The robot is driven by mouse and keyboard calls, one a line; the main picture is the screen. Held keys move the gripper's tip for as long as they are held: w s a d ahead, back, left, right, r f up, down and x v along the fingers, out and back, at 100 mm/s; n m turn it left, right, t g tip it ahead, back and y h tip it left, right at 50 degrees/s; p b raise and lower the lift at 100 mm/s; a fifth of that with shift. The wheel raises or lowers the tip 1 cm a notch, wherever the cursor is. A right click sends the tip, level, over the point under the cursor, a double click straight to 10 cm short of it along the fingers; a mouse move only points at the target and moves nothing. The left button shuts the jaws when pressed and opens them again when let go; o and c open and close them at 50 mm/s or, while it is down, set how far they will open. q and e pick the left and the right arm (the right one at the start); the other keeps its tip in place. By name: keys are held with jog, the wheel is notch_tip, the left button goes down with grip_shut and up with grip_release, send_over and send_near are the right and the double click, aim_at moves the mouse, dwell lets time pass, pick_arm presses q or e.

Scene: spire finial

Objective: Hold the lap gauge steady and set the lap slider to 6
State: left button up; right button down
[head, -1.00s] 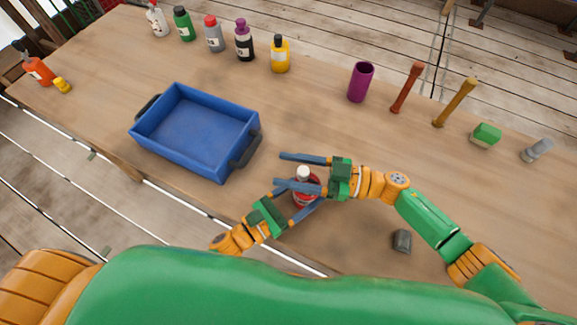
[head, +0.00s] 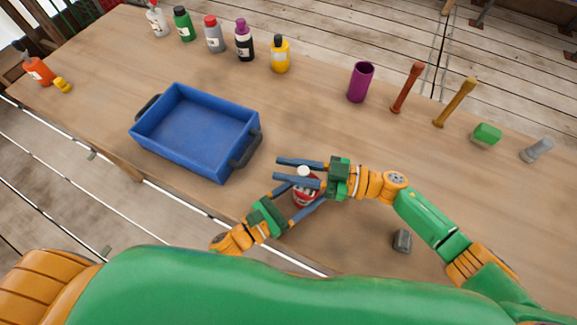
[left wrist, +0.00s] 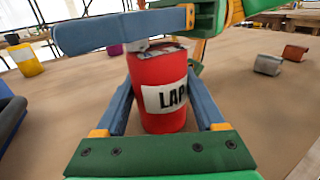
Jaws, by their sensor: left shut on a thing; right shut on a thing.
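The lap gauge (head: 303,196) is a red can-shaped body with a white knob (head: 304,172) on top. In the left wrist view the gauge (left wrist: 160,95) stands upright on the table with a white label reading "LAP", cut off at the right. My left gripper (head: 304,193) is shut on the gauge body, a finger on each side. My right gripper (head: 276,169) reaches in from the right with its fingers either side of the knob, shut on it. The slider's scale and setting cannot be read.
A blue tray (head: 168,151) stands left of the gauge. A small grey block (head: 402,241) lies to the right, near the front. Several bottles, a purple cup (head: 360,82), two handled tools and a green block (head: 486,135) line the back. Table between is clear.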

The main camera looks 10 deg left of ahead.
aim_at(305, 174)
dwell(0.9)
jog(key=shift+s+d, duration=0.25)
jog(key=shift+d, duration=0.6)
jog(key=shift+s+d, duration=0.25)
jog(key=shift+d, duration=0.6)
jog(key=c, duration=0.6)
grip_release()
jog(key=shift+a, duration=0.1)
jog(key=d, duration=1.2)
jog(key=shift+s, duration=0.3)
